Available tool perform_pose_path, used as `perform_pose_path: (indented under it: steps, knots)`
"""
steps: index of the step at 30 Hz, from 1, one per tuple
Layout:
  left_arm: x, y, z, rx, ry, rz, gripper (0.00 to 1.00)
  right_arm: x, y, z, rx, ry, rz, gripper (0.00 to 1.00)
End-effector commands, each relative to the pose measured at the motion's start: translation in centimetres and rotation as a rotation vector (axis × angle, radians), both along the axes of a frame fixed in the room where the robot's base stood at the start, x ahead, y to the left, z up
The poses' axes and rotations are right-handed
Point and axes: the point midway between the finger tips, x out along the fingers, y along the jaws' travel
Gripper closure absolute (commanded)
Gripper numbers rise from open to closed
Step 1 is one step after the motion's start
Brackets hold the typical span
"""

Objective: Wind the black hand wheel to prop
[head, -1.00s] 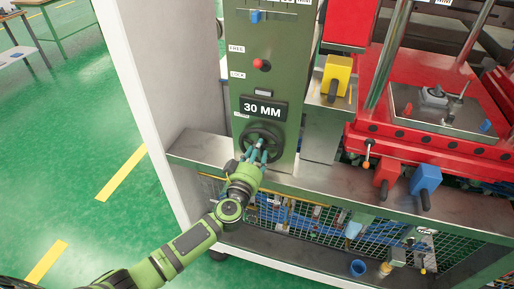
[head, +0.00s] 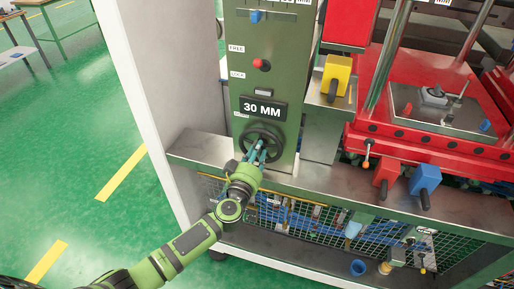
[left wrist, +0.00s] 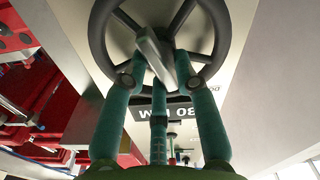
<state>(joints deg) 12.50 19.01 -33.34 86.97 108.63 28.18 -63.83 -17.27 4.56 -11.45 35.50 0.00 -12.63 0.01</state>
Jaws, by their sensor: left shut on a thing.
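The black hand wheel (head: 262,139) is on the lower part of a green panel (head: 286,62), under a display that reads 30 MM (head: 263,110). My left gripper (head: 258,147) reaches it from below, its teal fingers at the wheel. In the left wrist view the wheel (left wrist: 228,40) fills the top, and the fingers of my left gripper (left wrist: 158,62) close around a grey piece at its middle. The panel has a red-knobbed lever (head: 262,64) between labels FREE and LOCK, nearer LOCK, and a blue pointer (head: 256,16) by a scale at the top. My right gripper is not in view.
A metal ledge (head: 201,148) runs below the panel. To the right are a yellow block with a black handle (head: 338,75), a red block (head: 387,172), a blue block (head: 425,178) and a red machine plate (head: 450,150). Open green floor (head: 75,120) lies to the left.

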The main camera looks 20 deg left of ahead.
Motion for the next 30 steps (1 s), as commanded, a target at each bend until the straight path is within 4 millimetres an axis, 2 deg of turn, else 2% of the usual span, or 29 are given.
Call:
perform_pose_path:
  steps: [11, 23, 24, 25, 26, 30]
  knots:
    - [0.4, 0.3, 0.4, 0.000, -0.006, 0.006, 1.00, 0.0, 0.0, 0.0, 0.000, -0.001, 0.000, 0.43]
    - [0.5, 0.3, 0.7, 0.151, -0.011, 0.009, 1.00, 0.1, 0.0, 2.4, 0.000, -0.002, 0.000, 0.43]
    - [0.4, 0.3, 0.4, 0.151, -0.012, 0.010, 0.64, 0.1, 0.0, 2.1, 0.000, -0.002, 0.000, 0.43]
    - [0.5, 0.3, 0.4, 0.150, -0.012, 0.009, 0.52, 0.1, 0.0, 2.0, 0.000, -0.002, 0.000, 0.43]
    - [0.5, 0.3, 0.4, 0.149, -0.012, 0.009, 0.48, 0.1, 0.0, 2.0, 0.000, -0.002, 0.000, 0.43]
    - [0.5, 0.3, 0.5, 0.148, -0.013, 0.009, 0.48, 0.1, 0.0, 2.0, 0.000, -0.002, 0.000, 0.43]
